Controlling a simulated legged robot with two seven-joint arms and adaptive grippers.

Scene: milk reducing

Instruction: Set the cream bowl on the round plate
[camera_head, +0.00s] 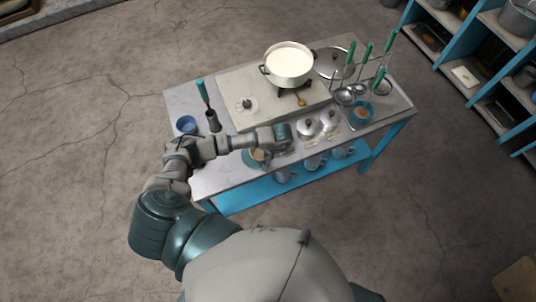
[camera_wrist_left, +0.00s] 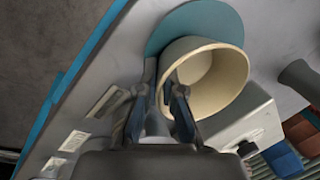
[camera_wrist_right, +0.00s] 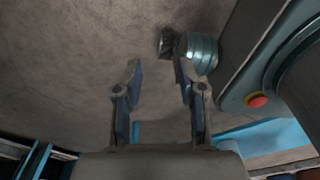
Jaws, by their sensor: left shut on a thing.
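The cream bowl (camera_wrist_left: 232,92) fills the middle of the left wrist view; part of it shows under my left arm in the head view (camera_head: 259,156). My left gripper (camera_wrist_left: 163,88) is shut on the bowl's wall, one finger inside and one outside. The round teal plate (camera_wrist_left: 192,18) shows behind the bowl, which overlaps it. I cannot tell whether bowl and plate touch. My right gripper (camera_wrist_right: 160,80) is open and empty, with bare floor beyond it in the right wrist view.
On the table, a white pot (camera_head: 289,66) stands on the stove, with a lid (camera_head: 333,63) beside it. Metal pots (camera_head: 307,127) and a ladle rack stand to the right. Mugs (camera_head: 313,164) sit on the lower shelf.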

